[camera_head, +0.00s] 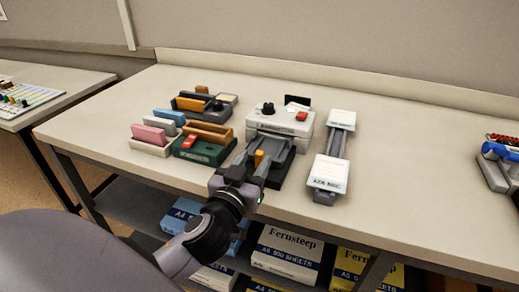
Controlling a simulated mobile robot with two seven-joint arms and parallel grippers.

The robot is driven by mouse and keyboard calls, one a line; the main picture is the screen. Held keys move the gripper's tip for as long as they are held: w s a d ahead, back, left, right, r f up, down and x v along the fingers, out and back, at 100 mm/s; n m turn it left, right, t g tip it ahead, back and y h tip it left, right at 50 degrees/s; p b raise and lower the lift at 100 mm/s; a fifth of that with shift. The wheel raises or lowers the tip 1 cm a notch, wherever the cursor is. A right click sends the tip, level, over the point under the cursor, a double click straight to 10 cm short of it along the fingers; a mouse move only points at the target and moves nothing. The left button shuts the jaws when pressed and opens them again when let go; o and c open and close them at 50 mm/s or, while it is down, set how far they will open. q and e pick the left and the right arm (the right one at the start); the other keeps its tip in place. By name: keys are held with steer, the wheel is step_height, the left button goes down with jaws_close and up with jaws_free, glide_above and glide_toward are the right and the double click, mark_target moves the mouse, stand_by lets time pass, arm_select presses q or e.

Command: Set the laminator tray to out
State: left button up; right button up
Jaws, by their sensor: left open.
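The laminator is a white machine (268,124) with a dark knob, a red button and a small black panel on top. Its dark grey tray (285,154) projects from its front toward the table's front edge. An orange tab (259,157) stands up at the tray's left part. My left gripper (252,165) reaches in from the front over the tray, its open fingers close around or just in front of the orange tab. I cannot tell whether they touch it. The gripper hides the tray's front left part. My right gripper is not in view.
A white-ended grey device (328,176) stands close on the right. On the left are a green-based device (205,153), a pink-topped block (149,137) and other desk tools. Paper boxes (285,252) sit on the shelf below.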

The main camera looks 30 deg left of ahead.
mark_target(258, 156)
arm_select(q)
steer(key=shift+p+x, duration=0.3)
steer(key=shift+x, duration=1.7)
jaws_close()
